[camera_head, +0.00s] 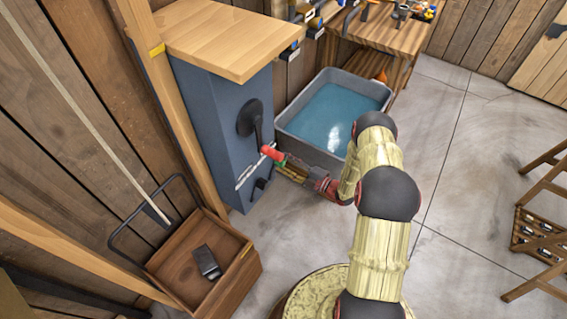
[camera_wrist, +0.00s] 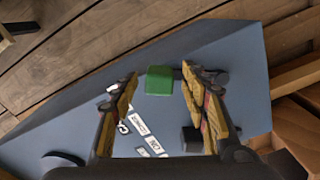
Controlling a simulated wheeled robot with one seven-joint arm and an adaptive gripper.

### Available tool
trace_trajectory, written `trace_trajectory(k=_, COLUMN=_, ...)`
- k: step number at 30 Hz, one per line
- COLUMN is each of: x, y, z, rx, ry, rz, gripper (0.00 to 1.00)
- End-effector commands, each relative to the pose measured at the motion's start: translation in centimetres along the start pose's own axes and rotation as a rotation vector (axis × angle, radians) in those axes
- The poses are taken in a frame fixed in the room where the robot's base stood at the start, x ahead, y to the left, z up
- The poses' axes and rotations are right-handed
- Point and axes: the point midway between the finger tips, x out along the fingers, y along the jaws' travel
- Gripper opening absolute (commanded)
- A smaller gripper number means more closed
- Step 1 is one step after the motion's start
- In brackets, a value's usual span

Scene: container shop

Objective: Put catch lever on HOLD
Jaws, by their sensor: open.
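The blue-grey cabinet (camera_head: 225,150) has a lever with a round black hub (camera_head: 248,117) on its face. The lever's arm slants down to a red grip (camera_head: 271,153). My gripper (camera_head: 288,166) is close to that grip, at its lower right. In the wrist view my gripper (camera_wrist: 159,76) is open, with a green block-like piece (camera_wrist: 158,80) showing between its fingertips. I cannot tell whether the fingers touch it. White label strips (camera_wrist: 140,128) lie on the cabinet face beyond the fingers; their wording is too small to read surely. A dark knob (camera_wrist: 192,139) shows near the right finger.
A grey tub of water (camera_head: 335,112) stands right behind my gripper. A wooden box (camera_head: 235,272) with a dark object (camera_head: 207,262) in it sits at lower left. A workbench (camera_head: 380,30) is at the back. Open floor lies to the right, before a wooden rack (camera_head: 545,225).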

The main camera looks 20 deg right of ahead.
Motion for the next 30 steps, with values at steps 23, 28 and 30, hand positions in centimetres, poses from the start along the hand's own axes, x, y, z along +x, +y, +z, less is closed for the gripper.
trace_trajectory(k=23, x=-10.7, y=0.0, z=0.1, rx=0.0, ry=-0.001, rz=0.0, gripper=0.45)
trace_trajectory(k=28, x=-10.7, y=0.0, z=0.0, rx=0.0, ry=-0.001, rz=0.0, gripper=0.45)
trace_trajectory(k=30, x=-10.7, y=0.0, z=0.0, rx=0.0, ry=-0.001, rz=0.0, gripper=0.45)
